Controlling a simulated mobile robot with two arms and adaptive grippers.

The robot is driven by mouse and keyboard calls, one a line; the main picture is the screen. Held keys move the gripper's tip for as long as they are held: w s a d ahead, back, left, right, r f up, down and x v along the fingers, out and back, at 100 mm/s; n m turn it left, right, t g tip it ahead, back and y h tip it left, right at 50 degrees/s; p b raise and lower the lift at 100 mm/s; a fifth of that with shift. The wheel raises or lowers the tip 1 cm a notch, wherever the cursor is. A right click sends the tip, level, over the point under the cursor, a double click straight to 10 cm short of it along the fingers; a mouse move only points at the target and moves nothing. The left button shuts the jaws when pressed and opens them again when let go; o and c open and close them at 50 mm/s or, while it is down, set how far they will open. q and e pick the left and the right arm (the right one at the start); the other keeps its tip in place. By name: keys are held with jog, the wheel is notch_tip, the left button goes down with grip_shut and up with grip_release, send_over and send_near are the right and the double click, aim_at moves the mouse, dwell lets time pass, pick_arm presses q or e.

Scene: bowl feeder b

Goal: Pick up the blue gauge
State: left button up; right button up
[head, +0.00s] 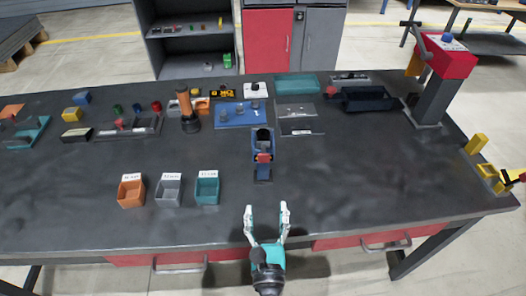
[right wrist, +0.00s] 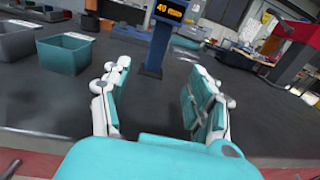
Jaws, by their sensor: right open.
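A blue upright device (head: 263,172), which looks like the blue gauge though I cannot be sure, stands on the dark table near the middle. In the right wrist view it is a blue post (right wrist: 157,50) with a dark display showing an orange "40". My right gripper (head: 267,207) is open and empty over the table's front edge, in front of the device and apart from it. In the right wrist view the device stands beyond the gap between the open fingers (right wrist: 158,78). My left gripper is out of view.
Orange (head: 131,193), grey (head: 168,190) and teal (head: 207,190) bins stand left of the device. A red-topped press (head: 446,58) stands at the right. The table's front right is clear.

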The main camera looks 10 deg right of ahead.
jog(key=p, duration=0.2)
send_near(263, 165)
jog(key=w, duration=0.1)
jog(key=w+f, duration=0.1)
jog(key=w, duration=0.1)
jog(key=shift+d+f, duration=0.1)
jog(key=shift+d, duration=0.15)
jog(key=shift+w, duration=0.4)
jog(key=w+p, duration=0.1)
jog(key=w, duration=0.1)
jog(key=w+r+p, duration=0.1)
jog(key=w, duration=0.1)
jog(key=shift+w+r, duration=0.2)
jog(key=shift+w+f, duration=0.15)
jog(key=shift+w, duration=0.25)
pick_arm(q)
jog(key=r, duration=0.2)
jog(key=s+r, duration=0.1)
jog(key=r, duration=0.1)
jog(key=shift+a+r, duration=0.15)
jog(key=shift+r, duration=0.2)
pick_arm(e)
grip_shut()
